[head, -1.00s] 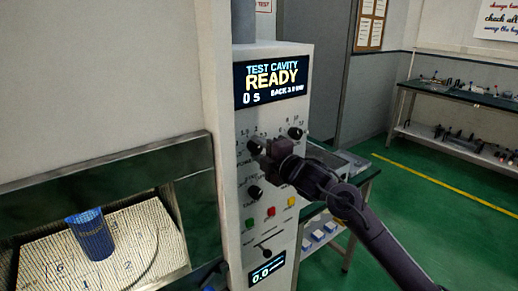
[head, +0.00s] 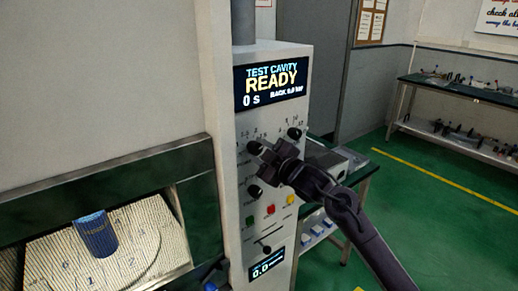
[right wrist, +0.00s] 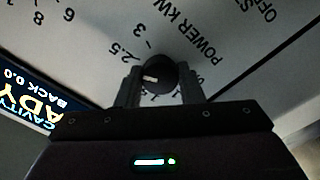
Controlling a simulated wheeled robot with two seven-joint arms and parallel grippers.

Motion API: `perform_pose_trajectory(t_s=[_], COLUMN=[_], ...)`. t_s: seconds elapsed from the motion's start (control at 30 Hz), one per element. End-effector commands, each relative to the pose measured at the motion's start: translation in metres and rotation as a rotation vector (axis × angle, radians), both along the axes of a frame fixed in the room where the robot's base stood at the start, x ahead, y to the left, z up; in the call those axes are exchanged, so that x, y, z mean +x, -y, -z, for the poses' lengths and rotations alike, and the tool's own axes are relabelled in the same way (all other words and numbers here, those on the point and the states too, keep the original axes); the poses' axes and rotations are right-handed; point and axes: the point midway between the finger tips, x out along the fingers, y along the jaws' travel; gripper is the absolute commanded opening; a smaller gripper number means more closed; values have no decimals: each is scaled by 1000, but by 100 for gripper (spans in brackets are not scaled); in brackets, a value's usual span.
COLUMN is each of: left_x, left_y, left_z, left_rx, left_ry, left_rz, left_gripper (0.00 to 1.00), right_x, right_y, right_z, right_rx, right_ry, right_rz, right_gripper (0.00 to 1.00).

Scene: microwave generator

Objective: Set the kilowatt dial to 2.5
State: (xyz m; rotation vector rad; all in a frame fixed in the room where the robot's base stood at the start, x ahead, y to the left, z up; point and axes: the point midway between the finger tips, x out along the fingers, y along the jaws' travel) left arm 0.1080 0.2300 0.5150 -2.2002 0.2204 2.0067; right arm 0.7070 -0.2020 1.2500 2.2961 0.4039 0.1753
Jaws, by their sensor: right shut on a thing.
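The kilowatt dial is a black round knob (right wrist: 157,76) with a white pointer mark, on the pale panel under the "POWER kW" lettering in the right wrist view. Its pointer points left in that view, below the printed 2.5 (right wrist: 119,53); a finger covers part of the scale there, so I cannot tell the exact setting. My right gripper (right wrist: 160,90) has one finger on each side of the knob and is shut on it. In the head view the right gripper (head: 266,150) covers part of the dial (head: 254,147). My left gripper is not in view.
A lit display (head: 271,83) reads READY above the dials. Another black knob (head: 295,133) is close at the right, and one (head: 254,191) is below. Coloured buttons (head: 270,209) sit lower. A blue cup (head: 97,236) stands in the open cavity at left.

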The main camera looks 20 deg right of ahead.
Motion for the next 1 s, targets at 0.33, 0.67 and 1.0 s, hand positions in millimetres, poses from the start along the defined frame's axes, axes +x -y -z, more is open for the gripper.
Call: perform_pose_trajectory(t_s=[0.33, 0.67, 1.0], left_x=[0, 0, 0], left_y=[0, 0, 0], left_z=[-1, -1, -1], left_rx=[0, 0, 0], left_ry=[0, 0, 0], left_rz=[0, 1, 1], left_gripper=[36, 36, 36], right_x=[0, 0, 0], right_y=[0, 0, 0], right_z=[3, 3, 1], right_rx=[30, 28, 29], right_ry=[-17, -16, -12], right_rz=[-1, -1, 0], right_gripper=[11, 45, 56])
